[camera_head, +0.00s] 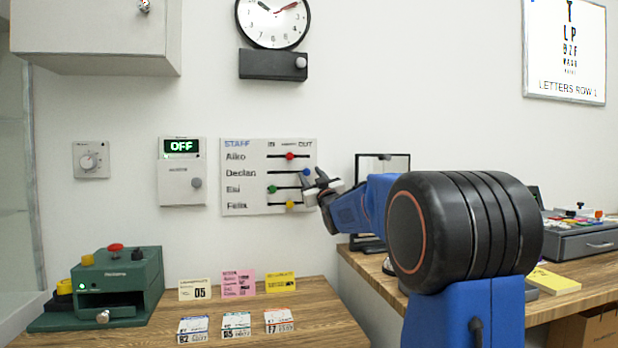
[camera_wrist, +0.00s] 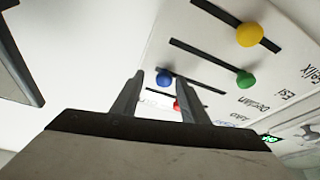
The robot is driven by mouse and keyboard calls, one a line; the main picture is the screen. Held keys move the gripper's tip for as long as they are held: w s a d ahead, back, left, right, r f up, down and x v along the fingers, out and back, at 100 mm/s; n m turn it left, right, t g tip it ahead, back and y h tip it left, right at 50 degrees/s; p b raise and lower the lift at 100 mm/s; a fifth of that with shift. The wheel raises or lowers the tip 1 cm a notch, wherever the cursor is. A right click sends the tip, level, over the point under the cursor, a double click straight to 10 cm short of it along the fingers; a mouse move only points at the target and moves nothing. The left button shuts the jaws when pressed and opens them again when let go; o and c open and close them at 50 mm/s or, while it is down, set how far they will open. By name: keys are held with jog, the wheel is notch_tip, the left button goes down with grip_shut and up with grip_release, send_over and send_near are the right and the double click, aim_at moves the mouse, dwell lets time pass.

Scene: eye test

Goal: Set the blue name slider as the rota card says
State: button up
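The white staff board (camera_head: 240,200) hangs on the wall, with a slot for each of several names and IN and OUT headings. The blue slider (camera_head: 306,172) is in the Declan row, at the right, OUT end of its slot. My gripper (camera_head: 313,181) is at the board's right edge, close to the blue knob. In the wrist view my gripper (camera_wrist: 160,81) is open, and the blue knob (camera_wrist: 163,79) appears between its fingertips. I cannot tell whether they touch. A pink card (camera_head: 238,284), a cream card (camera_head: 195,290) and a yellow card (camera_head: 280,283) stand on the table; their small print is unreadable.
Red (camera_head: 290,156), green (camera_head: 272,189) and yellow (camera_head: 290,205) knobs sit in neighbouring slots close to my fingers. A box reading OFF (camera_head: 182,178) is left of the board.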

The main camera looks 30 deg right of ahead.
jog(key=shift+a, duration=0.1)
jog(key=v, duration=1.7)
jog(key=shift+s, duration=0.15)
jog(key=shift+f, duration=0.1)
jog(key=s+a+f+m+g+y, duration=0.1)
jog(key=s+a+f+g, duration=0.6)
jog(key=s+f, duration=0.5)
jog(key=s+a+f+m+g+y, duration=0.1)
jog(key=s+a+f+g, duration=0.5)
jog(key=s+a+f, duration=0.65)
jog(key=s+a+f+g+y, duration=0.1)
jog(key=s+f+g, duration=0.3)
jog(key=s+f, duration=0.6)
jog(key=shift+s+a+n+y, duration=0.4)
jog(key=shift+s+a, duration=0.05)
jog(key=shift+a, duration=0.1)
